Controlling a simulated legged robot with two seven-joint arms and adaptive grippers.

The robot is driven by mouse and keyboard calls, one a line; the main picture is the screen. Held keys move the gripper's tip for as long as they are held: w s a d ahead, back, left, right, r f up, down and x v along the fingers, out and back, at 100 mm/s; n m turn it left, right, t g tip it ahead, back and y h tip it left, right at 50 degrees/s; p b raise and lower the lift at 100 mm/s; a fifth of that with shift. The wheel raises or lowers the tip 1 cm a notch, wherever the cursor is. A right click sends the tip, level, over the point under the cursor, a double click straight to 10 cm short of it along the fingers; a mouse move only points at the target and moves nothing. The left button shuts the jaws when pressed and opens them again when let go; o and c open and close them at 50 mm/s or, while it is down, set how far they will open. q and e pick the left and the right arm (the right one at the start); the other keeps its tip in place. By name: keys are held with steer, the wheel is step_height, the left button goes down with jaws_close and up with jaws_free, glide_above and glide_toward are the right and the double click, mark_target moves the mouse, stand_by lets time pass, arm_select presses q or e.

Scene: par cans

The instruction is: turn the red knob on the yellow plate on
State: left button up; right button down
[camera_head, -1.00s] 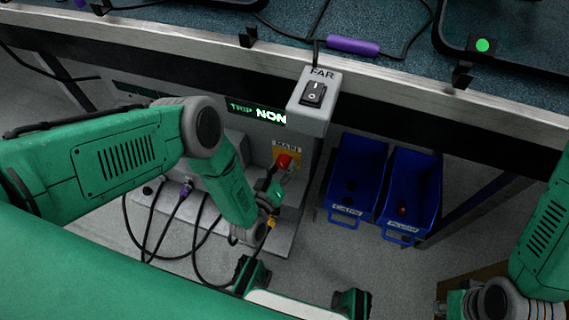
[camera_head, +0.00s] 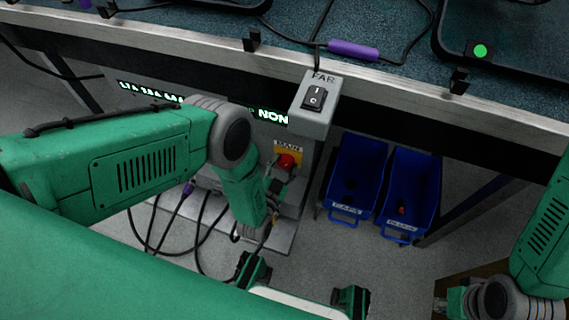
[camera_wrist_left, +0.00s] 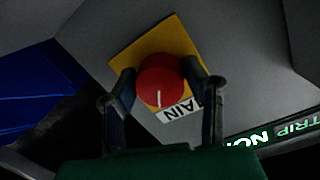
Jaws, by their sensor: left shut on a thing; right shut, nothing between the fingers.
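The red knob (camera_head: 286,162) sits on the yellow plate (camera_head: 279,150) with its MAIN label, on the front of the grey box. In the left wrist view the red knob (camera_wrist_left: 158,88) lies between my left gripper's fingers (camera_wrist_left: 162,76), one on each side. Its white line points down towards the upside-down MAIN label, and the yellow plate (camera_wrist_left: 138,48) shows around it. In the head view my left gripper (camera_head: 278,180) is at the knob, its fingers partly hidden by my arm. My right gripper (camera_head: 447,303) is shut and empty at the bottom right, away from the plate.
A grey FAR switch box (camera_head: 317,104) juts out above the knob on the right. Two blue bins (camera_head: 357,172) stand right of the box under the bench. Dark cables (camera_head: 150,225) hang below my left arm. A green lit display (camera_head: 271,115) shows behind it.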

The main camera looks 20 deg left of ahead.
arm_select(q)
steer(key=shift+m, duration=1)
steer(key=o, duration=1.2)
steer(key=shift+c, duration=0.2)
steer(key=s, duration=0.7)
steer(key=shift+s+r, duration=0.3)
steer(key=shift+r, duration=0.1)
